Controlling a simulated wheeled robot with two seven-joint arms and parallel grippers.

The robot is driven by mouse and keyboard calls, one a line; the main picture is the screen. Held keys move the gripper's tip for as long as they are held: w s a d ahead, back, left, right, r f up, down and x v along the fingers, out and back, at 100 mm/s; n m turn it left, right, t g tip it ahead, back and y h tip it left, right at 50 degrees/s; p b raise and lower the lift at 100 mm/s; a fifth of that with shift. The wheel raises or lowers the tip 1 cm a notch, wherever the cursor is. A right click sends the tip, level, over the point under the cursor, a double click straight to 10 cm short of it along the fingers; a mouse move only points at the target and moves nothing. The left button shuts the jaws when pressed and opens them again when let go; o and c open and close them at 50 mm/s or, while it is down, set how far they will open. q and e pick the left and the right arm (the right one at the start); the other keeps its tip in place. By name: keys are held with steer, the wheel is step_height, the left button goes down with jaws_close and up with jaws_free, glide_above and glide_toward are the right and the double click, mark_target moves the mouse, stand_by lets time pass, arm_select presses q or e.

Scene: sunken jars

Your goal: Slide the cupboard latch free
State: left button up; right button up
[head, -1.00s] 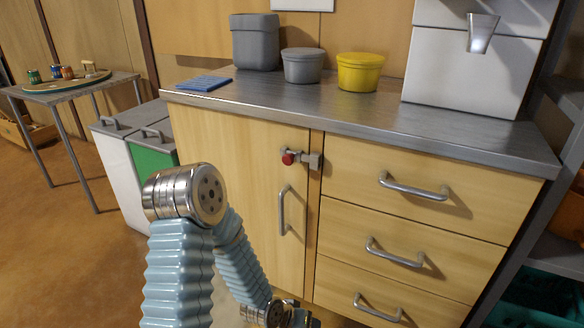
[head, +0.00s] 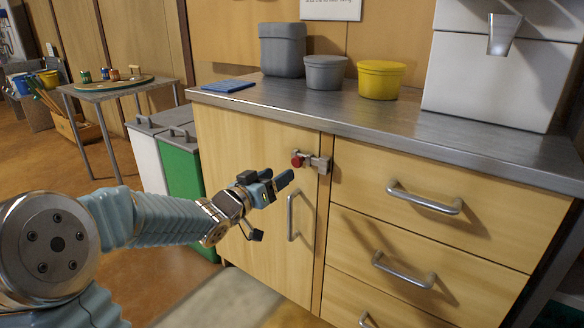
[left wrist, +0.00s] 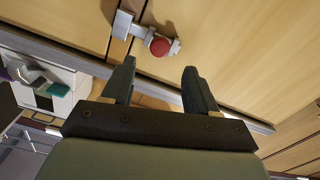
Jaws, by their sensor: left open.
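The cupboard latch (head: 312,163) is a grey metal bolt with a red knob (head: 297,162), set across the gap between the wooden cupboard door (head: 255,170) and the drawer unit. My left gripper (head: 282,182) is in front of the door, a little below and left of the red knob. In the left wrist view the latch (left wrist: 128,27) and its red knob (left wrist: 159,46) show beyond the fingertips of the left gripper (left wrist: 160,72). The fingers are apart with nothing between them. My right gripper is not in view.
A door handle (head: 291,216) stands out just below the gripper. Drawer handles (head: 425,198) project at the right. A steel counter (head: 400,125) overhangs above, holding grey tubs (head: 325,72), a yellow tub (head: 382,80) and a blue cloth (head: 228,86). White and green bins (head: 182,165) stand left.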

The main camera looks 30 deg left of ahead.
mark_target(295, 163)
arm_select(q)
steer(key=w, duration=0.7)
steer(key=shift+d, duration=0.3)
steer(key=shift+c, duration=0.3)
jaws_close()
steer(key=shift+a, duration=0.1)
